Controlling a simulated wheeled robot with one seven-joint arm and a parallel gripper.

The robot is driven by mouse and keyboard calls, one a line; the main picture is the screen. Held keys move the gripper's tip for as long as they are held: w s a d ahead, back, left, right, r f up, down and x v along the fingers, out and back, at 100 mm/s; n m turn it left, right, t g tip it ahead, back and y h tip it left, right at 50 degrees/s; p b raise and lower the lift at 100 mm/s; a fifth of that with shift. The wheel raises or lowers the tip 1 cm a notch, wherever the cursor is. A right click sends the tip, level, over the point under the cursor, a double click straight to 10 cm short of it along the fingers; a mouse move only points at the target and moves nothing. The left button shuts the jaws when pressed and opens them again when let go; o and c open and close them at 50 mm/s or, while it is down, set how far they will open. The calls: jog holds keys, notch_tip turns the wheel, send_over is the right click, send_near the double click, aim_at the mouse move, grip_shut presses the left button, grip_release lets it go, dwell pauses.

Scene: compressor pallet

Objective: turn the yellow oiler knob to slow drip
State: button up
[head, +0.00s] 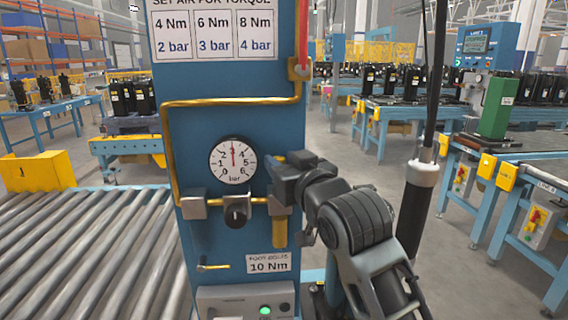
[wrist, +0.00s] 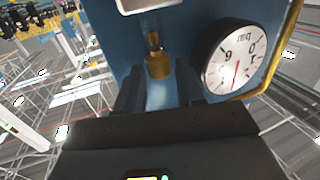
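The yellow oiler knob (wrist: 158,67) shows in the wrist view, just beyond and between my finger tips, with blue panel visible around it. My gripper (wrist: 161,84) is open, one finger on each side; I see no contact with the knob. An amber cylinder (head: 279,233), apparently the oiler bowl, hangs below my gripper there. The knob's setting cannot be read.
The round gauge (head: 233,160) sits left of my gripper, its needle near 3; it is close to a finger in the wrist view (wrist: 233,58). A black regulator knob (head: 237,211) and yellow pipe (head: 225,102) are on the blue panel. A roller conveyor (head: 85,240) lies left.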

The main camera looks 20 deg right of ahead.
grip_shut()
jog(key=shift+a+m+h, duration=0.15)
jog(key=shift+m+h, duration=0.15)
jog(key=m+h, duration=0.1)
jog(key=h, duration=0.1)
jog(key=m+g+h+b, duration=0.1)
jog(key=m+h, duration=0.1)
jog(key=h, duration=0.1)
jog(key=a+m+g+h+b, duration=0.1)
jog(key=m+h, duration=0.1)
jog(key=shift+w+h, duration=0.15)
jog(key=shift+h, duration=0.55)
jog(key=shift+o, duration=1.7)
grip_release()
